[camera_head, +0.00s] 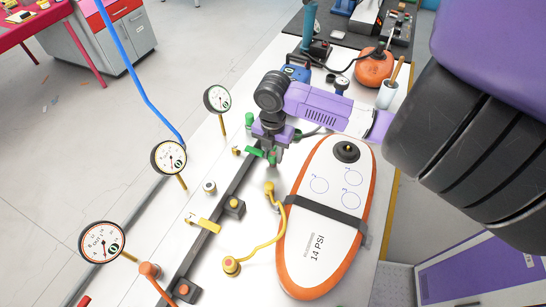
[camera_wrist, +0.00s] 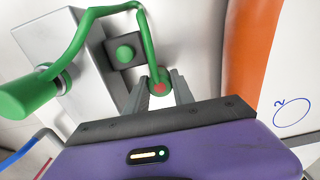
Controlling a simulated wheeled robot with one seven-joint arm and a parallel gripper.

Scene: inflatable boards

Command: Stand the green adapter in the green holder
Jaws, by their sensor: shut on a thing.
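My gripper (camera_wrist: 161,82) is shut on a green end piece with a red centre, part of the green adapter (camera_wrist: 151,45). A thin green tube runs from that end up and across to a thick green cylinder at the left. A dark square block with a green knob, apparently the green holder (camera_wrist: 110,46), is just up and left of the fingertips. The held end is beside the block, not seen in it. In the head view my gripper (camera_head: 266,148) is over the dark rail, with green parts around it; the holder there is largely hidden.
An orange-rimmed white board (camera_head: 312,220) lies right of the rail. A yellow adapter (camera_head: 283,230) lies between them. Blocks with yellow (camera_head: 235,205) and orange knobs sit farther along the rail. Several gauges (camera_head: 168,157) stand along the left edge. A cup (camera_head: 387,95) stands behind the board.

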